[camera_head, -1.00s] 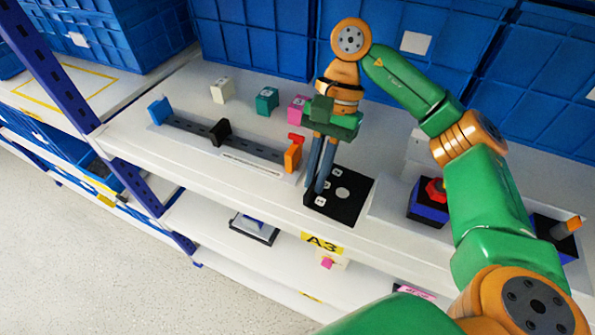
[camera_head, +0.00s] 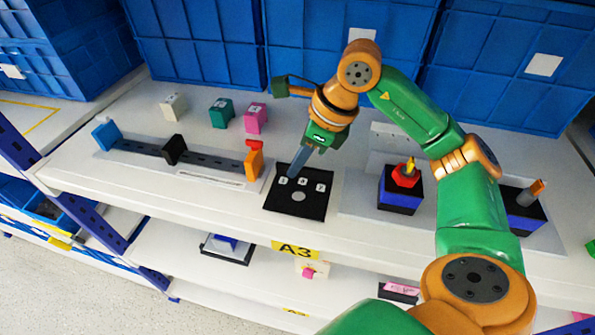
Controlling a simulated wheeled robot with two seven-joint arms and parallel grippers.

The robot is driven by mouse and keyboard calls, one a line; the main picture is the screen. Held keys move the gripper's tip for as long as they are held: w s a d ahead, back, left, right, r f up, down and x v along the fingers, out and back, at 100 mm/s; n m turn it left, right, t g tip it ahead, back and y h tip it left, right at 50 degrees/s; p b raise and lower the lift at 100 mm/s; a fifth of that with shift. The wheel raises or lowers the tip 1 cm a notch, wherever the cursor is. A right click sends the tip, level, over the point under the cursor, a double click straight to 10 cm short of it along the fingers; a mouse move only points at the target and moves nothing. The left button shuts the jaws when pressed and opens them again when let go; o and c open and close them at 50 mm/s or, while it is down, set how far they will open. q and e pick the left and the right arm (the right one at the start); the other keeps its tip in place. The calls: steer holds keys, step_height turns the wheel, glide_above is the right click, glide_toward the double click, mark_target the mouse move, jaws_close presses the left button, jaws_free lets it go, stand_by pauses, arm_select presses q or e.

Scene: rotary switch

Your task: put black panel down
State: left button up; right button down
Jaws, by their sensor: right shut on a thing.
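The black panel (camera_head: 299,205) is a flat dark square with three small white tags and a grey disc. It lies level at the front of the white shelf, above the A3 label. My right gripper (camera_head: 296,172) comes down from behind at a slant. Its fingers are shut on the panel near the far edge, by the tags. I cannot tell whether the panel's underside touches the shelf. My left gripper is not in view.
Left of the panel is a slider track (camera_head: 200,163) with an orange end block (camera_head: 253,164). Right is a blue-black box with a red knob (camera_head: 405,177). White, teal and pink blocks stand behind. Blue crates (camera_head: 355,50) line the back.

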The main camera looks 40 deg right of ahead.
step_height(320, 180, down, 2)
steer(key=shift+f, duration=0.1)
steer(key=c, duration=1)
jaws_free()
steer(key=shift+o, duration=0.2)
steer(key=shift+r, duration=0.35)
steer(key=p+v, duration=0.1)
steer(key=v, duration=1)
steer(key=shift+s+r+p, duration=0.15)
steer(key=shift+r+p, duration=0.15)
steer(key=shift+p, duration=0.05)
steer(key=shift+d, duration=0.15)
